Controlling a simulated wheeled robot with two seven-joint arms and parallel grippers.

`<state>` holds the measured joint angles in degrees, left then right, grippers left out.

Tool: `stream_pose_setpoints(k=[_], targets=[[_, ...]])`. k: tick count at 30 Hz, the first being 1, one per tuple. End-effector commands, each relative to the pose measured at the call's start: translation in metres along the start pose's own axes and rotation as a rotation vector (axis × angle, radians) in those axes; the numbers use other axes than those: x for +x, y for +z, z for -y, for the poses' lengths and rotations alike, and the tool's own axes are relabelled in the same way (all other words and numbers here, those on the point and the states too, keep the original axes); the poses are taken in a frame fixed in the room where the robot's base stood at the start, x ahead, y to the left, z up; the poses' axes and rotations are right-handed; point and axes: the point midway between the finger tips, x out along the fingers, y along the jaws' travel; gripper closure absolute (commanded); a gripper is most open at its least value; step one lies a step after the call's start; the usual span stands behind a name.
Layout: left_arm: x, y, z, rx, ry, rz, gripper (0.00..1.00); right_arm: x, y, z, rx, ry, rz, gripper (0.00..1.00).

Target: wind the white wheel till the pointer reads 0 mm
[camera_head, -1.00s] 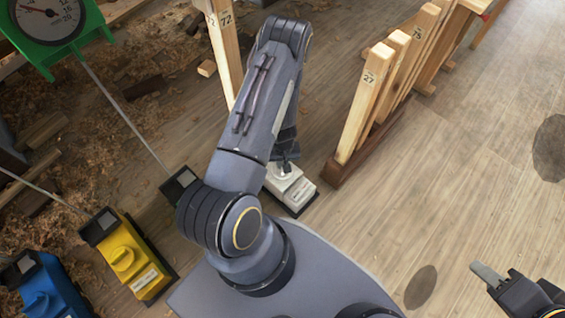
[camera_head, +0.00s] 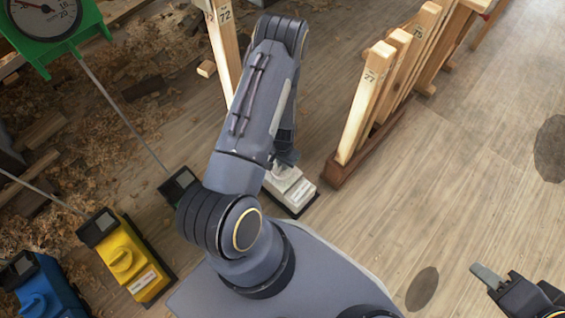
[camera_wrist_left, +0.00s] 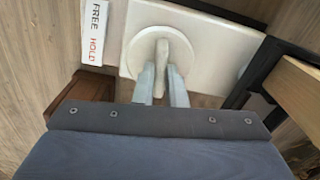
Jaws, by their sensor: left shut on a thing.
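The white wheel (camera_wrist_left: 144,46) sits on a white box (camera_wrist_left: 205,32) in the left wrist view; it is round with a raised grip bar (camera_wrist_left: 161,62). My left gripper (camera_wrist_left: 160,88) is shut on that bar. In the head view, the white box (camera_head: 296,190) stands on the floor beyond my base, and my left gripper (camera_head: 284,162) reaches down to it, partly hidden by my arm. A green-framed dial (camera_head: 45,12) marked mm is at the upper left. Its top is cut off, and the pointer's reading is unclear. My right gripper (camera_head: 487,276) is at the lower right, apart from everything; its opening is unclear.
A yellow box (camera_head: 130,262) and a blue box (camera_head: 45,290) stand at the lower left. Numbered wooden pieces (camera_head: 362,105) stand in a rack just right of the white box. A FREE/HOLD label (camera_wrist_left: 95,32) lies beside the wheel. Open floor extends right.

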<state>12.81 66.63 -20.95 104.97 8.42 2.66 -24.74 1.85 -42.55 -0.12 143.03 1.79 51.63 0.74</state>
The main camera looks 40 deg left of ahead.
Motion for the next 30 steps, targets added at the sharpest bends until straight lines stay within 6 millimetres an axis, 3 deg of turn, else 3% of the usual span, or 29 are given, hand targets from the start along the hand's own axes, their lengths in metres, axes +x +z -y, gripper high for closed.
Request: stream_pose_setpoints(k=[14, 15, 20, 30], targets=[[0.0002, 0.0007, -0.0002, 0.019, 0.001, 0.002, 1.00, 0.0002, 0.0001, -0.0001, 0.000, 0.000, 0.000, 0.64], [0.0002, 0.0007, -0.0002, 0.019, 0.001, 0.002, 0.88, 0.0002, 0.0001, -0.0001, 0.000, 0.000, 0.000, 0.64], [0.0001, 0.0006, -0.0002, 0.017, 0.000, 0.001, 0.67, 0.0002, 0.0001, -0.0001, 0.000, 0.000, 0.000, 0.64], [-0.0059, -0.0002, 0.0000, 0.017, 0.000, 0.000, 0.67, -0.0026, -0.0013, 0.0012, 0.000, 0.000, 0.000, 0.64]])
